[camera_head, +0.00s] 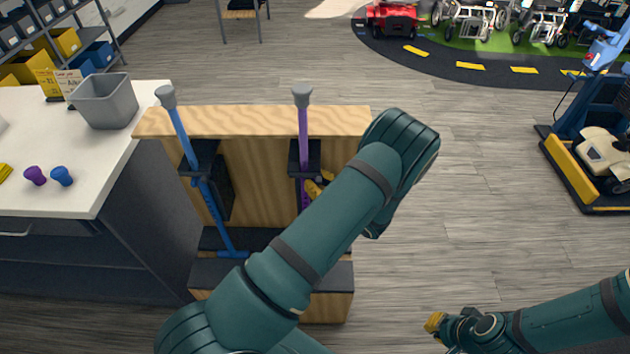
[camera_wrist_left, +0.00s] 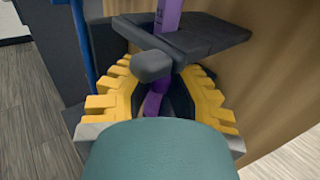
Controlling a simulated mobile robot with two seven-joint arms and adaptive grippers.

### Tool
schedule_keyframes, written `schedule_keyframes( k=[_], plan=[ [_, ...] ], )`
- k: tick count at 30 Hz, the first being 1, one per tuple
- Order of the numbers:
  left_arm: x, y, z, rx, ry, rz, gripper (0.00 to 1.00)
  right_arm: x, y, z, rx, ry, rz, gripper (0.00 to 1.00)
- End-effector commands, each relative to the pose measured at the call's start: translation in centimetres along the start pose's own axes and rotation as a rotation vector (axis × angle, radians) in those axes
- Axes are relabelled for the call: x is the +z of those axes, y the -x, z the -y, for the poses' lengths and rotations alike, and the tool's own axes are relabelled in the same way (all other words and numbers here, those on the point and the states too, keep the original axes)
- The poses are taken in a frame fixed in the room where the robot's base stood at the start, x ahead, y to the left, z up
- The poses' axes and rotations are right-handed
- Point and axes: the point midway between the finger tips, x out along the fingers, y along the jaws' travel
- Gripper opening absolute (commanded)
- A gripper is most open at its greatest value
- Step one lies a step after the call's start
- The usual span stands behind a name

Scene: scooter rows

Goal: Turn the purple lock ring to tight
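A purple crutch (camera_head: 303,123) with a grey foot stands upright in a black clamp on the right of the wooden rack. In the left wrist view its purple shaft (camera_wrist_left: 168,14) passes through a dark plate. A purple part (camera_wrist_left: 156,97), which looks like the lock ring, shows below a dark rounded grip that partly covers it. My left gripper (camera_wrist_left: 160,68) has its yellow fingers apart on both sides of this part; whether they touch it is hidden. My left arm covers much of this in the head view. My right gripper (camera_head: 436,323) is low right, far from the crutch.
A blue crutch (camera_head: 180,133) stands left of the purple one in the wooden rack (camera_head: 250,122). A white counter (camera_head: 95,190) on the left holds a grey bin (camera_head: 104,101) and two small knobs.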

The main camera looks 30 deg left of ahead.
Motion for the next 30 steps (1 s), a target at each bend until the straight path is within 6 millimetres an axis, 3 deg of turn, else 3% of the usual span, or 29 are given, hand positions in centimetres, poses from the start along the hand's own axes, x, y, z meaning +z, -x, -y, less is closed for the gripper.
schedule_keyframes(
  k=[30],
  plan=[
    [0.07, -0.07, -0.5, -0.103, -0.004, 0.002, 0.0, -0.26, 0.56, 0.21, 0.0, -0.001, -0.005, 0.0]
  ],
)
